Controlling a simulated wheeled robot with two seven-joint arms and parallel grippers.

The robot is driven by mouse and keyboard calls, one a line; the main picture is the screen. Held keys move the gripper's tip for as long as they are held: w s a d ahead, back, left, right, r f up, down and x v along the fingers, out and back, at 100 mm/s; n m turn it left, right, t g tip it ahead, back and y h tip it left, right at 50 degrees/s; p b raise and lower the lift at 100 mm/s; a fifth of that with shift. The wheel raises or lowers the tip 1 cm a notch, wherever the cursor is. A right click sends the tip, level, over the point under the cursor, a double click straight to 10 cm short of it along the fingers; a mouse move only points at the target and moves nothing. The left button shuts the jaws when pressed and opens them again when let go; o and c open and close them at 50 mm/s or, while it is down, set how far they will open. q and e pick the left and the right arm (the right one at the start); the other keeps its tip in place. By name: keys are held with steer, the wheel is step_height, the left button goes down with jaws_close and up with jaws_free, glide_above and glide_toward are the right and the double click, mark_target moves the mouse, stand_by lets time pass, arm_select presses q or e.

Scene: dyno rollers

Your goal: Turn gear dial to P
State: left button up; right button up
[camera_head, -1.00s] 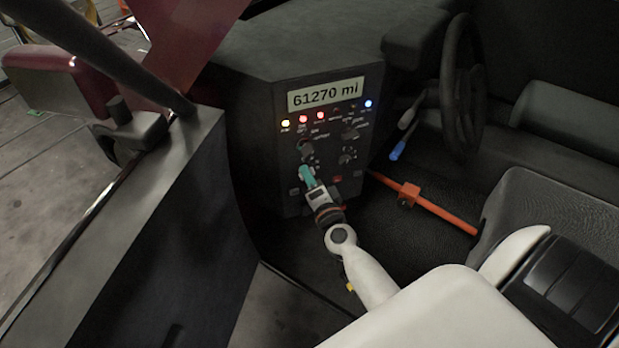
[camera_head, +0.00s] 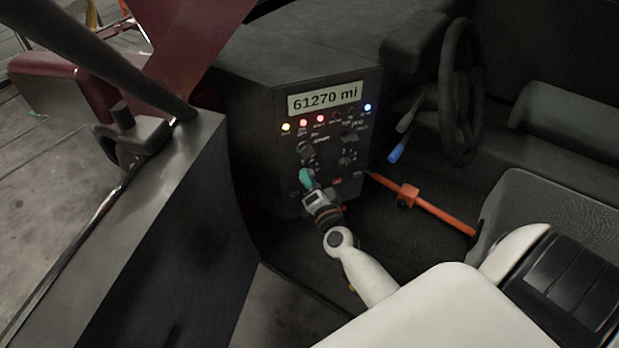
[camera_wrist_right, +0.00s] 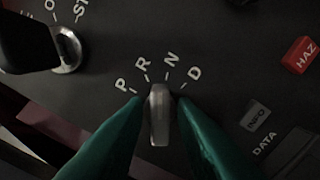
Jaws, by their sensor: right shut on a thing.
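The gear dial (camera_wrist_right: 160,115) is a small grey metal knob on the dark dashboard panel, with the letters P, R, N and D arched above it in the right wrist view. The knob's long axis points up, roughly between R and N. My right gripper (camera_wrist_right: 160,103) has its teal fingers on both sides of the knob and is shut on it. In the head view my right gripper (camera_head: 306,178) is at the lower part of the panel and hides the dial. My left gripper is not in view.
The panel carries a mileage display (camera_head: 325,96), coloured lamps and other knobs. A key switch (camera_wrist_right: 68,50) is at upper left and a red HAZ button (camera_wrist_right: 300,53) at right in the wrist view. An orange bar (camera_head: 440,215) and steering wheel (camera_head: 460,85) are to the right.

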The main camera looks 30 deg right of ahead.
steer(key=shift+a+n+p, duration=0.1)
steer(key=shift+n+p, duration=3.3)
steer(key=shift+n, duration=2.3)
steer(key=o, duration=0.7)
steer(key=b+v, duration=0.1)
steer(key=v, duration=1.1)
